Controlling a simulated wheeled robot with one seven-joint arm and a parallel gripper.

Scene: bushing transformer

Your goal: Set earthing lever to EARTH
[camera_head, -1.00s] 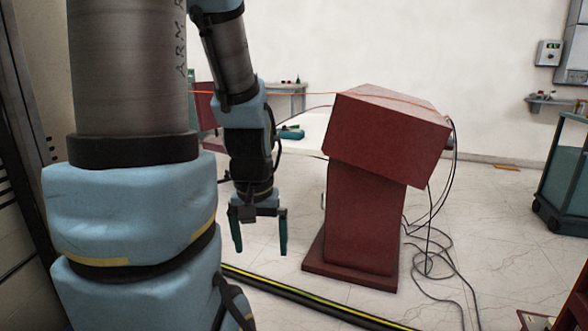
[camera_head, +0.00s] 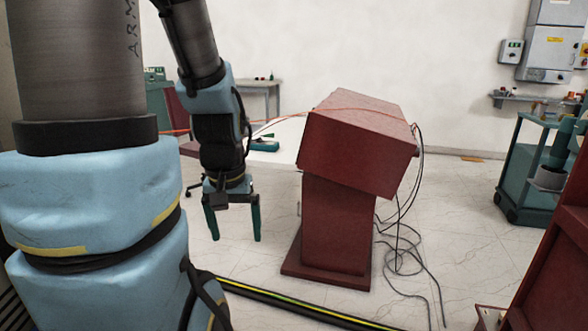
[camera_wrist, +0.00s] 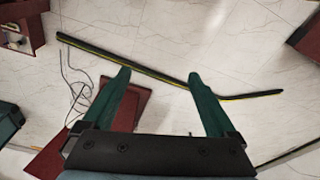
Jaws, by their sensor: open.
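My gripper (camera_head: 234,222) hangs with its green fingers pointing down, left of the red console. It is open and empty. In the wrist view the two fingers of my gripper (camera_wrist: 160,85) stand apart over the floor, with the console's red base (camera_wrist: 118,100) beyond them. The earthing lever cannot be made out in any view.
The red console (camera_head: 350,150) stands in mid-view with loose black cables (camera_head: 405,262) on its right. A yellow-green striped cable cover (camera_head: 290,303) crosses the floor. A green cart (camera_head: 520,175) and a red structure (camera_head: 548,270) stand at the right. Pale floor lies open between console and cart.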

